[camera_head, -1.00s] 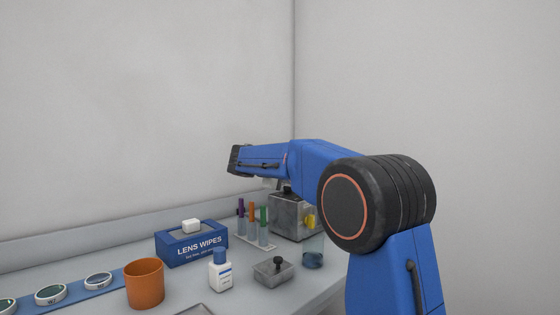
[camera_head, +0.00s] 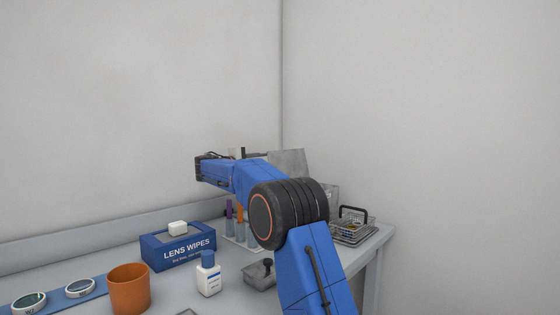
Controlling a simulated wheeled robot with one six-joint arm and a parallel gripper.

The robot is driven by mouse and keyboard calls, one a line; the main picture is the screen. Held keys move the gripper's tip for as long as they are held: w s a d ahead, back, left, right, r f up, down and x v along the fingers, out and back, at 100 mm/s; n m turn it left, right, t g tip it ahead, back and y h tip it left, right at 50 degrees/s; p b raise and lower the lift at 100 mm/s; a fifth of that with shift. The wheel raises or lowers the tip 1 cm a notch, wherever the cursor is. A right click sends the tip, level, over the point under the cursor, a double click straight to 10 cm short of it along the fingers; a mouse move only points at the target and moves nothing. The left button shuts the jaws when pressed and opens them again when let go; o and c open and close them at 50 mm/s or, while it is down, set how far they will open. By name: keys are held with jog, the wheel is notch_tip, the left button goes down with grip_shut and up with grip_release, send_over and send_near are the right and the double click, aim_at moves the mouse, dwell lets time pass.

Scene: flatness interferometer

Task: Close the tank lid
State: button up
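The tank's grey metal lid (camera_head: 291,165) stands raised and tilted behind my arm. A piece of the grey tank body (camera_head: 333,198) shows to the right of my arm; the rest is hidden behind it. My blue arm reaches across the tank, its black wrist end at the left. My gripper (camera_head: 252,154) shows only as small pale and dark parts beyond the wrist, just left of the lid. Whether it touches the lid, and whether its fingers are open, cannot be made out.
A wire basket (camera_head: 352,232) with a black handle is near the right bench edge. Test tubes (camera_head: 240,222), a lens wipes box (camera_head: 179,248), a white bottle (camera_head: 208,277), a small grey box (camera_head: 259,276) and an orange cup (camera_head: 129,290) stand in front and left.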

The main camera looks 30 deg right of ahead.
aim_at(281, 159)
jog(key=x, duration=1.2)
jog(key=shift+d, duration=0.1)
jog(key=shift+c, duration=0.5)
grip_shut()
